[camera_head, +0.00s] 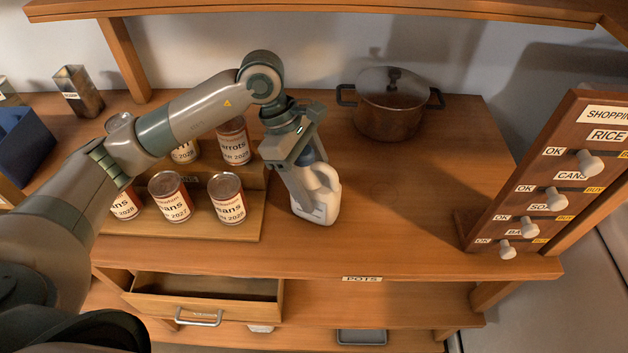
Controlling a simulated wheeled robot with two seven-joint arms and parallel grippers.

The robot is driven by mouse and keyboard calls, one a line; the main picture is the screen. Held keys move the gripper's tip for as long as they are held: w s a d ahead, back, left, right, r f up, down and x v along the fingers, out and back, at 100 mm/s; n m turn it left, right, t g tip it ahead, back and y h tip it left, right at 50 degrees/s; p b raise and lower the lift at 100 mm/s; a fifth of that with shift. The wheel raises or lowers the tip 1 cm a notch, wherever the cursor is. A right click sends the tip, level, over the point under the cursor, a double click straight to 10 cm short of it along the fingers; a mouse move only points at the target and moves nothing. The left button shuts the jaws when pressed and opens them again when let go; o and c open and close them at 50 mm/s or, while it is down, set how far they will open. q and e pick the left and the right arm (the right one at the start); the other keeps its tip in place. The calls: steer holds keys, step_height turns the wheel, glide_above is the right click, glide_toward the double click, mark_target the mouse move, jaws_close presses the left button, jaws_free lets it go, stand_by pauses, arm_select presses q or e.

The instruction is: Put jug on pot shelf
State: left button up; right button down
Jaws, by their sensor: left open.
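A white jug (326,200) stands upright on the wooden counter, right of the cans. My left gripper (308,190) is at the jug, with its fingers pointing down beside the jug's upper part and handle. It is open; part of the jug is hidden behind it, and I cannot tell whether a finger touches it. The pot shelf (400,297) is below the counter's front edge, under the label "POTS" (362,279). My right gripper is not in view.
A lidded pot (389,105) stands at the back of the counter. Several cans (226,198) stand on a stepped rack to the left. An open drawer (207,298) juts out below. A shopping board (560,175) with knobs stands at right. The counter right of the jug is clear.

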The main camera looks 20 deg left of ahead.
arm_select(q)
steer(key=shift+r, duration=0.1)
steer(key=b+v, duration=0.4)
steer(key=v, duration=0.7)
steer(key=shift+a+r+b, duration=0.2)
steer(key=shift+r+b, duration=0.1)
steer(key=shift+r, duration=0.15)
